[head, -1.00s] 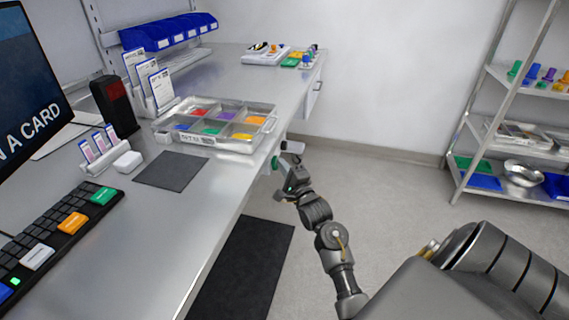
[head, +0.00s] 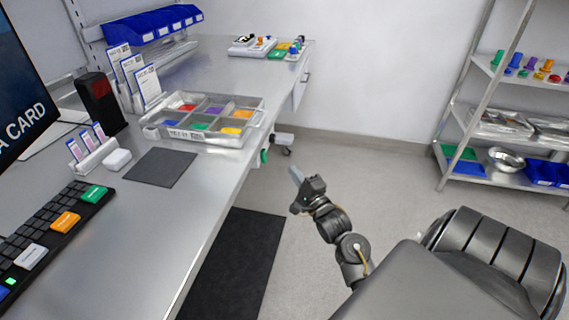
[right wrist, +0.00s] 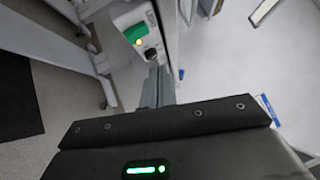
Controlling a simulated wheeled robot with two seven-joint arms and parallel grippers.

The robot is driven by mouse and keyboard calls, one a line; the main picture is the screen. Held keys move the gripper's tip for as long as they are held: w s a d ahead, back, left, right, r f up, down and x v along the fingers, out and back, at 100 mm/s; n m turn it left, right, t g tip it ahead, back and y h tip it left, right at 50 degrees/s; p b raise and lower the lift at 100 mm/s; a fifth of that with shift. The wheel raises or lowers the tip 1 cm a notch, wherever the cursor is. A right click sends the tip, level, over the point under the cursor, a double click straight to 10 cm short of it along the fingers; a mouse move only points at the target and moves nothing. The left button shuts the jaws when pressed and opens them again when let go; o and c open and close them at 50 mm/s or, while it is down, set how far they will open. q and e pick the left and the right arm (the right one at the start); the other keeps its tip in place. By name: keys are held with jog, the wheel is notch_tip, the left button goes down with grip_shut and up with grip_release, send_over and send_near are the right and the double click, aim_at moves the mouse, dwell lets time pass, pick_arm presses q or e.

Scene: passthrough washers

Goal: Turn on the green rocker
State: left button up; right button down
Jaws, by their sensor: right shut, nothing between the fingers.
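The green rocker (right wrist: 136,33) sits on a pale switch box (right wrist: 128,18) in the right wrist view, with a small glowing yellow light beside it and a black round knob (right wrist: 150,54) below. In the head view the green rocker (head: 264,156) shows small at the bench's front edge. My right gripper (head: 296,174) is shut and empty, in the air to the right of and in front of the rocker, apart from it. Its closed fingers (right wrist: 157,82) point toward the box in the right wrist view. My left gripper is out of view.
The steel bench (head: 215,180) carries a sorting tray (head: 205,122), a dark mat (head: 160,168) and a keyboard (head: 50,230). A black floor mat (head: 235,265) lies beside it. A shelf rack (head: 470,110) stands at right; the floor between is clear.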

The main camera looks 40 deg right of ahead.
jog(key=v, duration=0.3)
jog(key=shift+s+d+r, duration=0.15)
jog(key=shift+r, duration=0.1)
dwell(0.4)
